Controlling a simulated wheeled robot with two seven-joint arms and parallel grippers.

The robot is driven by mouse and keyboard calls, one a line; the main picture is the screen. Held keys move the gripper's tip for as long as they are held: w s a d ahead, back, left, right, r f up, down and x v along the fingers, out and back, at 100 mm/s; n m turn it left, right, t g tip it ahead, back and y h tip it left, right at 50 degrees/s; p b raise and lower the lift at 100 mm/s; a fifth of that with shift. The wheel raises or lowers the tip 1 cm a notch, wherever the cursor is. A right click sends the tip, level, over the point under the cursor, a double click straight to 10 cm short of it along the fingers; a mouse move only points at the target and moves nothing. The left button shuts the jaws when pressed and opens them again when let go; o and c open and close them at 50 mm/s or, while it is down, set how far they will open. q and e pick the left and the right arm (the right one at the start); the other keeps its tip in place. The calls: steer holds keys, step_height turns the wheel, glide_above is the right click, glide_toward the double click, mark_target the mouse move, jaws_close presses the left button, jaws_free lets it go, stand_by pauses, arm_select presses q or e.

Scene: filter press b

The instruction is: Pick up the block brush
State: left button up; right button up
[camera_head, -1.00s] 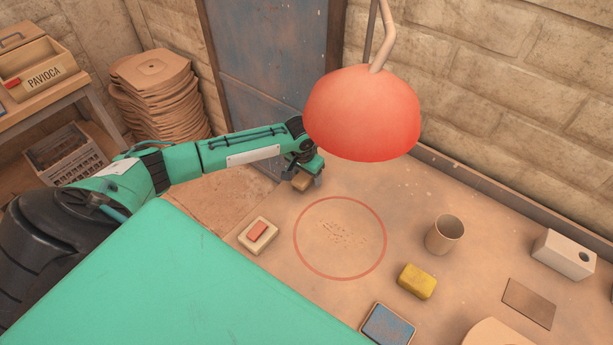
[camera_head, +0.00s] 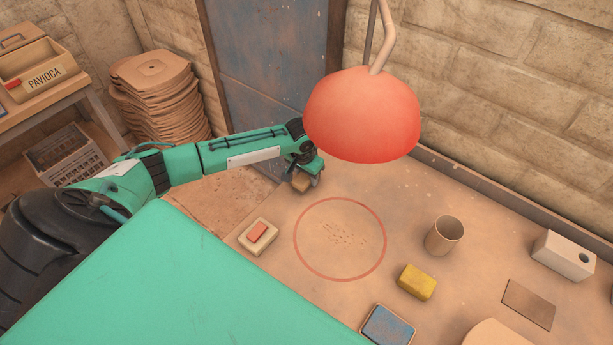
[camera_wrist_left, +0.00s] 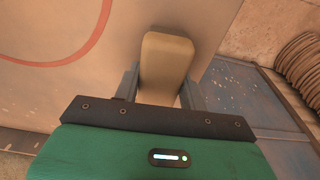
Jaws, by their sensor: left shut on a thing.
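The block brush (camera_head: 301,184) is a small tan block near the back left edge of the table, below the red lamp. In the left wrist view it shows as a rounded tan block (camera_wrist_left: 165,66) between the two dark fingers. My left gripper (camera_head: 304,181) is shut on it, with a finger on each side. Its bristles are hidden, and I cannot tell whether it touches the table. My right gripper is in neither view.
A red lamp (camera_head: 362,115) hangs close to my left wrist. A red circle (camera_head: 297,252) with crumbs inside marks the table. A soap dish (camera_head: 245,241), yellow sponge (camera_head: 417,282), blue pad (camera_head: 388,326), cup (camera_head: 444,236) and white box (camera_head: 563,255) stand around it.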

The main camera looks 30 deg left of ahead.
arm_select(q)
steer(key=shift+r+b, duration=0.15)
steer(key=shift+b, duration=0.25)
step_height(320, 180, up, 20)
steer(key=b, duration=0.1)
steer(key=shift+b, duration=0.3)
steer(key=shift+r, duration=0.1)
steer(key=shift+o, duration=0.7)
